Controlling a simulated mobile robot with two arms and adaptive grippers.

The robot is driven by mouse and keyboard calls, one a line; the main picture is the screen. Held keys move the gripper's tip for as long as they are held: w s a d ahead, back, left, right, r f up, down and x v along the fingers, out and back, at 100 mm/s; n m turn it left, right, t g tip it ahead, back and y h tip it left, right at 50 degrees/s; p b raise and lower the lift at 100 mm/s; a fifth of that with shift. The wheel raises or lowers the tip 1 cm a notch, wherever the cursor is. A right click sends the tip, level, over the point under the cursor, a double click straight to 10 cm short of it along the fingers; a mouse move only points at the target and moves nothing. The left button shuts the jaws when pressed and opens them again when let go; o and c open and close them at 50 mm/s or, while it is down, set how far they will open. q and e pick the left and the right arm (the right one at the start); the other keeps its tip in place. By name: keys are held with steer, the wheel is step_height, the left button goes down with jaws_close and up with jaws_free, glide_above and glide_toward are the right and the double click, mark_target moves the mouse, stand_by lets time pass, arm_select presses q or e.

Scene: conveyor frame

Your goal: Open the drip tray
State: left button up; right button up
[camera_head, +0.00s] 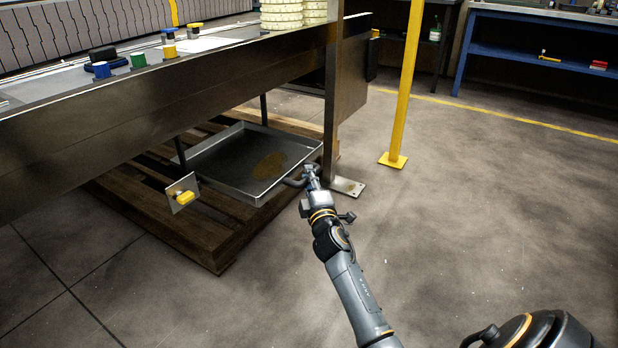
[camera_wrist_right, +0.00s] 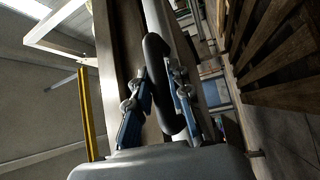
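The drip tray (camera_head: 225,176) is a shallow grey metal pan with a brownish stain on its floor. It lies under the conveyor frame on a wooden pallet. A dark bar handle (camera_head: 294,183) is at its right side. My right gripper (camera_head: 311,172) is at this handle, beside the frame's leg. In the right wrist view the black curved handle (camera_wrist_right: 157,70) runs between the two fingers of my right gripper (camera_wrist_right: 160,85), which close in on both sides of it and seem to touch it. My left gripper is out of view.
The conveyor frame (camera_head: 150,117) overhangs the tray. Its leg (camera_head: 336,130) with a foot plate stands close to my right gripper. The wooden pallet (camera_head: 212,240) sticks out at the front. A yellow post (camera_head: 405,90) stands further right. The floor to the right is clear.

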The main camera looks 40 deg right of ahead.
steer(key=shift+o, duration=1.4)
steer(key=v, duration=1.2)
